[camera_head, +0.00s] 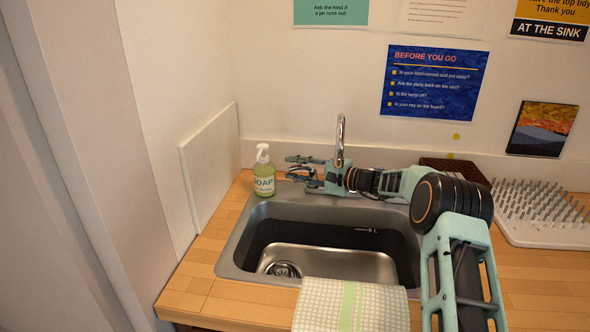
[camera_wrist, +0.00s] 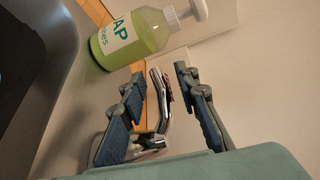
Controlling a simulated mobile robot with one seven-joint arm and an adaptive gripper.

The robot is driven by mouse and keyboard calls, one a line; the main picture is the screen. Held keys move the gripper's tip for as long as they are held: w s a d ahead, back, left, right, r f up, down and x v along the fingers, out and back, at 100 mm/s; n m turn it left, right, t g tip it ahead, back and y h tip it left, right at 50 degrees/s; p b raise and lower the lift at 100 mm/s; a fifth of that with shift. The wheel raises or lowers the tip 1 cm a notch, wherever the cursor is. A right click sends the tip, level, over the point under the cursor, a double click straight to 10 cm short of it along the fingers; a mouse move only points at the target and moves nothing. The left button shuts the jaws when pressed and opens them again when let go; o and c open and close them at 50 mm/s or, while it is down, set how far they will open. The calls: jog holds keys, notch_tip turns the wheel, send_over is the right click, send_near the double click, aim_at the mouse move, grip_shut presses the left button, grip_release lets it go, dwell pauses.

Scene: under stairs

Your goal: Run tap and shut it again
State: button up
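The chrome tap (camera_head: 341,138) stands at the back of the sink (camera_head: 233,245), its upright spout showing in the head view. My gripper (camera_head: 289,167) reaches in from the right behind the sink, its fingers pointing left toward the soap bottle. In the wrist view my gripper (camera_wrist: 160,74) is open, with a gap between its fingers. A slim chrome part of the tap (camera_wrist: 160,110), perhaps its lever, shows between them with a dark red piece beside it. I cannot tell whether a finger touches it. The tap's base is partly hidden by my gripper. No water shows.
A green soap bottle (camera_head: 264,174) stands just left of my fingertips; it also shows in the wrist view (camera_wrist: 130,38). A checked cloth (camera_head: 350,303) hangs over the sink's front edge. A white spiked drying rack (camera_head: 540,215) lies to the right. The basin is empty.

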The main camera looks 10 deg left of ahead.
jog(key=shift+d, duration=0.1)
jog(key=v, duration=1.1)
jog(key=shift+s+d, duration=0.25)
jog(key=shift+d, duration=0.05)
jog(key=shift+c, duration=0.7)
